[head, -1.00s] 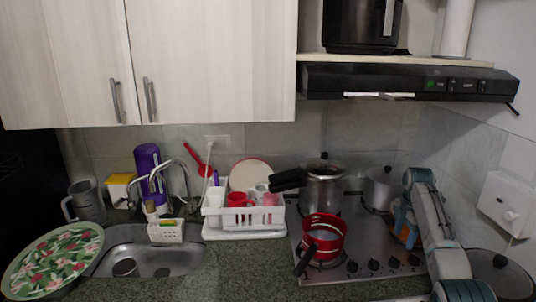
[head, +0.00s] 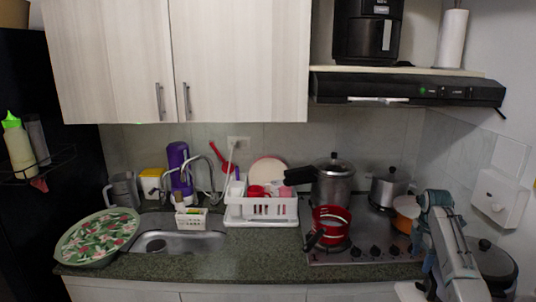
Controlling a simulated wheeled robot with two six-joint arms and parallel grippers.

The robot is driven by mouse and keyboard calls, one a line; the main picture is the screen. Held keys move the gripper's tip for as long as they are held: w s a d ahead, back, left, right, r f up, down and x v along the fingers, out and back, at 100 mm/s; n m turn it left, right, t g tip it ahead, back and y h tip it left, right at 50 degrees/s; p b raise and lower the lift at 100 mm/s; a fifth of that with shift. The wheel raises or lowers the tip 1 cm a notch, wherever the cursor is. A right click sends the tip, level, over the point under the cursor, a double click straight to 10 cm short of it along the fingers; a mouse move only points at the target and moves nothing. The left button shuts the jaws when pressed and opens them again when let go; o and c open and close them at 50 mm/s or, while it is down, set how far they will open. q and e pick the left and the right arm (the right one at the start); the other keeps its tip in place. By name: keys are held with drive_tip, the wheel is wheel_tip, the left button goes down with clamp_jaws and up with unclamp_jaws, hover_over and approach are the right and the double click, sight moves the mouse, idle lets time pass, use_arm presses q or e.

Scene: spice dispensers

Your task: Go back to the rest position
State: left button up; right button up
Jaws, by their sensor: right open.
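My right arm comes in at the lower right in the head view, in front of the counter's right end. My right gripper (head: 428,288) hangs low near the bottom edge, below the stove front, and is open. I see nothing held in it, though it is small and partly hidden by my arm. My left gripper is not in view.
The stove (head: 368,252) holds a red pot (head: 331,226), a pressure cooker (head: 333,186), a lidded pot (head: 388,188) and an orange pot (head: 403,221). A white dish rack (head: 262,212) stands beside the sink (head: 185,241). A floral tray (head: 97,236) lies at left.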

drive_tip(key=s+a+f+m+t+h, duration=0.1)
drive_tip(key=s+a+f+m, duration=0.4)
drive_tip(key=s+f, duration=0.5)
drive_tip(key=s+a+f+m+t, duration=0.1)
drive_tip(key=s+a+f+m, duration=0.1)
drive_tip(key=s+a+f, duration=0.6)
drive_tip(key=s+a+r+m+t, duration=0.1)
drive_tip(key=s+a+r+m, duration=0.15)
drive_tip(key=s, duration=0.75)
drive_tip(key=s+a+r+m, duration=0.15)
drive_tip(key=s+m, duration=0.25)
drive_tip(key=s, duration=0.5)
drive_tip(key=s+a+r+m+t, duration=0.1)
drive_tip(key=s+a+m, duration=0.2)
drive_tip(key=s, duration=0.7)
drive_tip(key=d+f+g+b, duration=0.2)
drive_tip(key=d+f, duration=0.1)
drive_tip(key=f, duration=2.9)
use_arm(q)
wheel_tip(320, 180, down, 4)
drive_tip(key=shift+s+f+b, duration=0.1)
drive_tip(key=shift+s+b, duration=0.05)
drive_tip(key=shift+b, duration=0.85)
use_arm(e)
drive_tip(key=s+d+f+g, duration=0.1)
drive_tip(key=s+f, duration=1.7)
drive_tip(key=f, duration=0.4)
drive_tip(key=shift+s+d+y, duration=0.2)
drive_tip(key=shift+s+y, duration=0.1)
drive_tip(key=shift+s, duration=0.1)
